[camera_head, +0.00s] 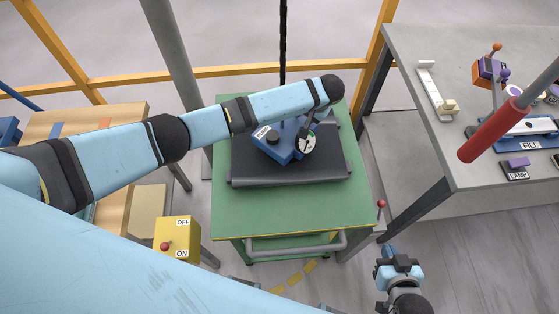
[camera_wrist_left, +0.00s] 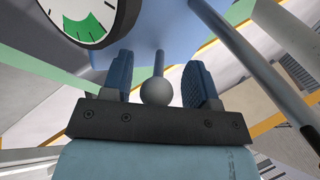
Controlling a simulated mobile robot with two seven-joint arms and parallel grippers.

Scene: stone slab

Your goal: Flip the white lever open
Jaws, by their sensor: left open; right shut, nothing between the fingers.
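A blue device (camera_head: 282,142) with a round green-and-white gauge (camera_head: 306,144) sits on a dark base on the green table. My left arm reaches over it from the left, and its wrist hides part of the device. In the left wrist view, my left gripper (camera_wrist_left: 159,64) is open, with a pale grey ball knob (camera_wrist_left: 156,92) between its fingers. A thin rod rises behind the knob; I cannot tell whether this is the white lever. The gauge (camera_wrist_left: 88,18) shows at upper left there. My right gripper (camera_head: 399,265) is shut and empty at lower right, away from the device.
A grey slab table (camera_head: 420,45) at right carries a white bar fixture (camera_head: 430,85) with a beige knob, an orange-purple device and a FILL panel. A red-gripped bar (camera_head: 490,132) juts in there. A yellow ON/OFF box (camera_head: 177,238) stands left of the green table (camera_head: 290,215).

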